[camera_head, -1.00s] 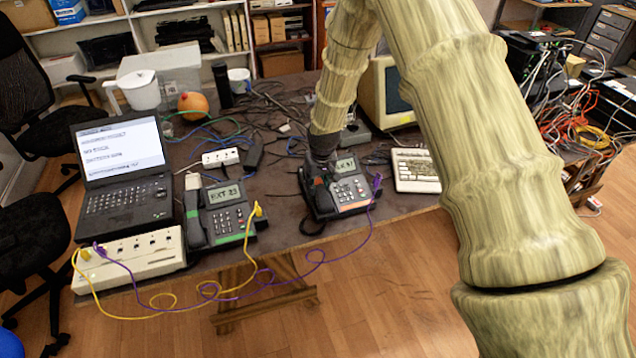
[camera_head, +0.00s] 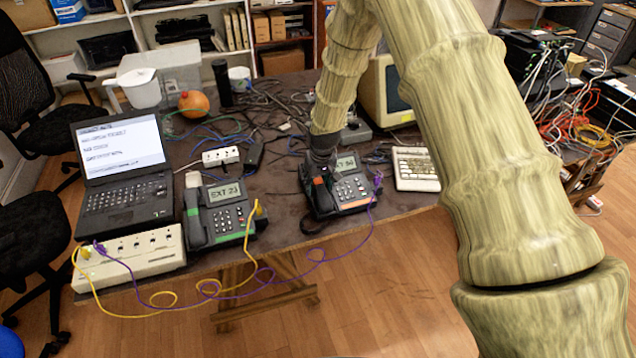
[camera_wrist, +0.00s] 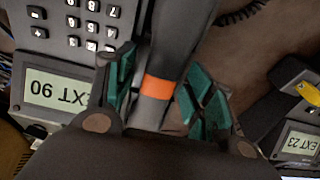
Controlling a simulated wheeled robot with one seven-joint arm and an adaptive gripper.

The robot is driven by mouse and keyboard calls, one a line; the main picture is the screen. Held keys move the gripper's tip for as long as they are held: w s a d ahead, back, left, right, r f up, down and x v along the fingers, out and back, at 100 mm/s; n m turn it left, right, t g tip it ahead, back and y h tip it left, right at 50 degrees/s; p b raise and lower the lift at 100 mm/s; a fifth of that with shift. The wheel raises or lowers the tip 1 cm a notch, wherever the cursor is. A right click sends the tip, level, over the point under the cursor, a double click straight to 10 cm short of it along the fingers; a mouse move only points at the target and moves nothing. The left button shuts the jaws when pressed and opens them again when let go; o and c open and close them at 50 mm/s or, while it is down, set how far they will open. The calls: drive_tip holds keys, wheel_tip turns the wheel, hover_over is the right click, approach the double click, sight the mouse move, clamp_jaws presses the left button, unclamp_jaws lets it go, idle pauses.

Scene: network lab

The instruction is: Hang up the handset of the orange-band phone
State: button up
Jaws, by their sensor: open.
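My gripper (camera_head: 321,172) is at the handset from above. In the wrist view my gripper (camera_wrist: 160,85) is open, with one green-padded finger on each side of the handset at the band. Whether the handset is fully seated in its cradle is hidden.
The green-band phone (camera_head: 229,207), reading EXT 23, stands to the left with its handset on it. Purple and yellow cables (camera_head: 268,284) hang over the front edge.

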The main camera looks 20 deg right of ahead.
drive_tip(key=v, duration=1.2)
idle(0.3)
drive_tip(key=shift+g, duration=0.4)
drive_tip(key=s+f, duration=0.3)
drive_tip(key=s+f+p, duration=0.1)
drive_tip(key=s+f, duration=0.2)
drive_tip(key=f, duration=0.1)
drive_tip(key=s+f+p, duration=0.1)
drive_tip(key=s+f, duration=0.2)
drive_tip(key=shift+s+a+f, duration=0.2)
drive_tip(key=shift+s+f, duration=0.05)
drive_tip(key=shift+f, duration=0.1)
drive_tip(key=s+f+g+p, duration=0.1)
drive_tip(key=s+f+p, duration=0.3)
drive_tip(key=s, duration=1.4)
drive_tip(key=s+f+g+p, duration=0.1)
drive_tip(key=s+f, duration=0.6)
drive_tip(key=s, duration=1.2)
drive_tip(key=shift+m, duration=0.4)
drive_tip(key=f+b, duration=0.4)
drive_tip(key=shift+w+d, duration=0.1)
drive_tip(key=shift+w, duration=0.15)
